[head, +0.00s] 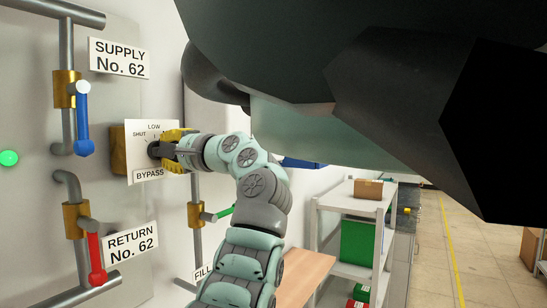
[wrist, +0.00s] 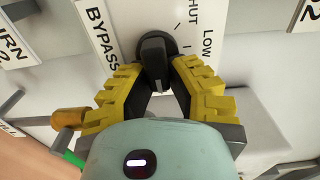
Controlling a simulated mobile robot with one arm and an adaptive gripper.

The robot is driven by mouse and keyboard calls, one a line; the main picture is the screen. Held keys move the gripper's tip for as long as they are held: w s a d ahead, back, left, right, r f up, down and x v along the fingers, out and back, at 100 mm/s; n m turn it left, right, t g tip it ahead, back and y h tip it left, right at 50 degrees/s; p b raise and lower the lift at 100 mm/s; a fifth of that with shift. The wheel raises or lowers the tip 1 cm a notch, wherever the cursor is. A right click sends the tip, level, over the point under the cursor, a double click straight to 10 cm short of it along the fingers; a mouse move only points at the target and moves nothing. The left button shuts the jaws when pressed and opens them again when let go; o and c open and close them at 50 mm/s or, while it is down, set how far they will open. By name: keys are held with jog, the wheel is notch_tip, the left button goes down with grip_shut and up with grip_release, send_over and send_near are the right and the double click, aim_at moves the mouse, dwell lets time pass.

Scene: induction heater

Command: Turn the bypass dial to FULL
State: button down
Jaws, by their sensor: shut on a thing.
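The bypass dial is a black knob (wrist: 154,62) on a white plate (head: 142,178) marked BYPASS, with SHUT and LOW readable. A FULL mark is not visible; my gripper covers the right part of the plate in the head view. In the wrist view, where the lettering runs sideways, the knob's bar stands upright in the picture, roughly level across the plate. My gripper (head: 166,150) has its yellow fingers shut on the knob, one on each side; it also shows in the wrist view (wrist: 155,72). Which end of the knob is the pointer, I cannot tell.
A blue-handled supply valve (head: 83,118) is above left of the dial, a red-handled return valve (head: 95,258) below left. A green-handled valve (head: 215,216) is close below my wrist. A shelf (head: 350,207) stands right; open floor (head: 480,250) lies beyond.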

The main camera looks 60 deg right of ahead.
jog(key=shift+w+a, duration=0.1)
dwell(0.3)
jog(key=c, duration=0.9)
grip_release()
jog(key=s+d, duration=0.1)
jog(key=s, duration=1.1)
jog(key=shift+m, duration=0.3)
jog(key=shift+s, duration=0.2)
